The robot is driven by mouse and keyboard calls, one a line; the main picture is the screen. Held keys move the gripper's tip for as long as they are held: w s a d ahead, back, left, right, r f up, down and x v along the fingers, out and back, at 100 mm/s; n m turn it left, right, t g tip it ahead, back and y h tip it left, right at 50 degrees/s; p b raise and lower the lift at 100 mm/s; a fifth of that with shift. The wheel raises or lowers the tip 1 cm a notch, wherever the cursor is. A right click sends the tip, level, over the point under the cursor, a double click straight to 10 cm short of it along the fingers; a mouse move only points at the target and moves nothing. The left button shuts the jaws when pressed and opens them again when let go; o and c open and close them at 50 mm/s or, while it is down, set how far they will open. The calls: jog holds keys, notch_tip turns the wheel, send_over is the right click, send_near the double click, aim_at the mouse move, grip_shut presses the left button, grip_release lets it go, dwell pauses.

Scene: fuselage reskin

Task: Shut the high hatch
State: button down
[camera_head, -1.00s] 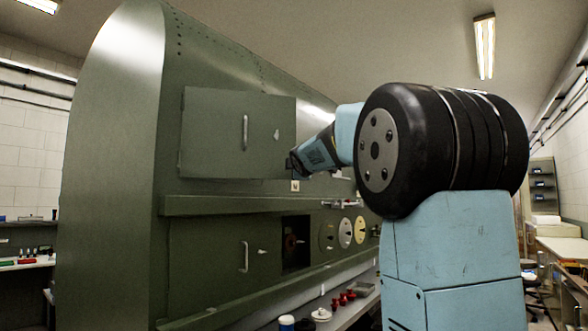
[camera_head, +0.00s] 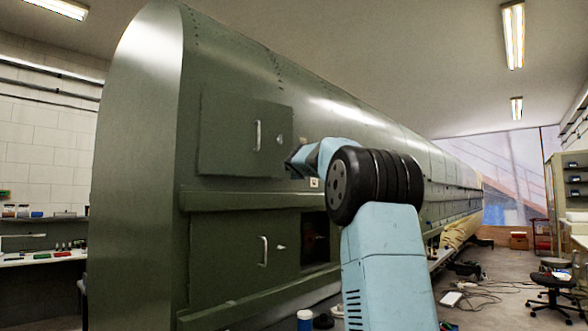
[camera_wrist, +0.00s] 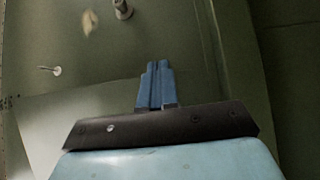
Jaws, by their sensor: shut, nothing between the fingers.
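The high hatch (camera_head: 225,140) is a green square panel on the upper fuselage side, with a pale upright handle (camera_head: 258,135) near its right edge. It lies nearly in line with the skin; I cannot tell whether it is fully flush. A small latch (camera_head: 281,139) sits right of the handle. My gripper (camera_head: 291,164) is by the hatch's lower right corner; contact cannot be told. In the wrist view its blue fingers (camera_wrist: 158,66) are together and empty, pointing at green surface. A small metal fitting (camera_wrist: 50,70) and a blurred pale piece (camera_wrist: 88,22) show there.
A ledge (camera_head: 240,199) runs below the high hatch. Under it is a low hatch (camera_head: 232,262) with its own handle (camera_head: 264,251), beside a dark opening (camera_head: 315,240). A workbench (camera_head: 40,258) stands left, a stool (camera_head: 552,286) right.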

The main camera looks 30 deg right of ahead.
jog(key=shift+w+a, duration=0.2)
jog(key=shift+w, duration=1.6)
jog(key=shift+s, duration=0.15)
jog(key=s+d, duration=0.3)
jog(key=s, duration=1)
jog(key=shift+d, duration=0.4)
jog(key=c, duration=1.8)
grip_release()
